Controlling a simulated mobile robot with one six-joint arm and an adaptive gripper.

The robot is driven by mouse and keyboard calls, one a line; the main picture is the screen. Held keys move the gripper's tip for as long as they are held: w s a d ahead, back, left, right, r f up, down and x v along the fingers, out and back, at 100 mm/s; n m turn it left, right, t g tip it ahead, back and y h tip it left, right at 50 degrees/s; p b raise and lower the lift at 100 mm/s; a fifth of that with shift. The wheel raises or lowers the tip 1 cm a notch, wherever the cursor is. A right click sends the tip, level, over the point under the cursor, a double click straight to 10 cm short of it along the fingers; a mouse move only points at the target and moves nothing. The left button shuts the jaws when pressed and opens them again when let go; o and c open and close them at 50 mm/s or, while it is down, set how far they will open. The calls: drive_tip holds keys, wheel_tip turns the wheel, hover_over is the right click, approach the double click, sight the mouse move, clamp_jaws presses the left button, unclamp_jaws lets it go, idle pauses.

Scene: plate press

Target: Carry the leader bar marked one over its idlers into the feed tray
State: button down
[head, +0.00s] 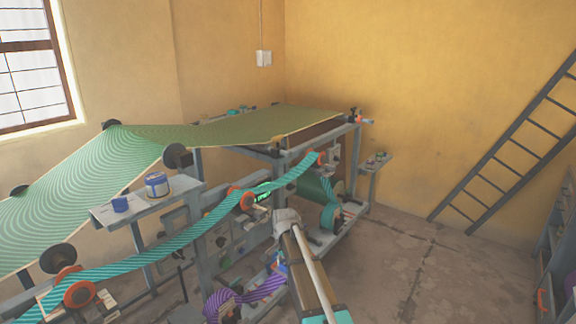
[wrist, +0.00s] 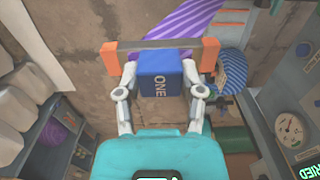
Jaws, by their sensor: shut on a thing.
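The leader bar (wrist: 134,45) is a grey bar with orange end blocks and a blue grip block (wrist: 155,65) marked ONE in the wrist view. My gripper (wrist: 163,88) is shut on the blue block, with one white finger at each side. A purple striped web (wrist: 188,20) runs from the bar toward the top of the wrist view. In the head view the purple web (head: 240,301) shows low on the press, left of my arm; the bar and my fingertips are hard to make out there. I cannot tell which part is the feed tray.
A teal striped web (head: 185,243) runs over orange-ended rollers (head: 80,293) along the press front. A wide green web (head: 230,130) spans the top. A gauge (wrist: 289,129) is at right in the wrist view. Floor (head: 405,270) at right is clear.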

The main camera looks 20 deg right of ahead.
drive_tip(key=w+d+r+p, duration=0.1)
drive_tip(key=w+r+p, duration=0.2)
drive_tip(key=r+p, duration=0.6)
drive_tip(key=w+d+r+p, duration=0.1)
drive_tip(key=w+r+p, duration=0.2)
drive_tip(key=r+p, duration=0.6)
drive_tip(key=w+d+r+p, duration=0.1)
drive_tip(key=w+r+p, duration=0.2)
drive_tip(key=r+p, duration=0.6)
drive_tip(key=shift+w+r, duration=0.15)
drive_tip(key=shift+r, duration=0.5)
drive_tip(key=shift+a, duration=0.1)
drive_tip(key=s+a, duration=0.9)
drive_tip(key=a, duration=0.4)
drive_tip(key=shift+s, duration=0.2)
drive_tip(key=shift+d, duration=0.1)
drive_tip(key=shift+f+b, duration=0.6)
drive_tip(key=shift+f, duration=0.05)
drive_tip(key=shift+d, duration=0.15)
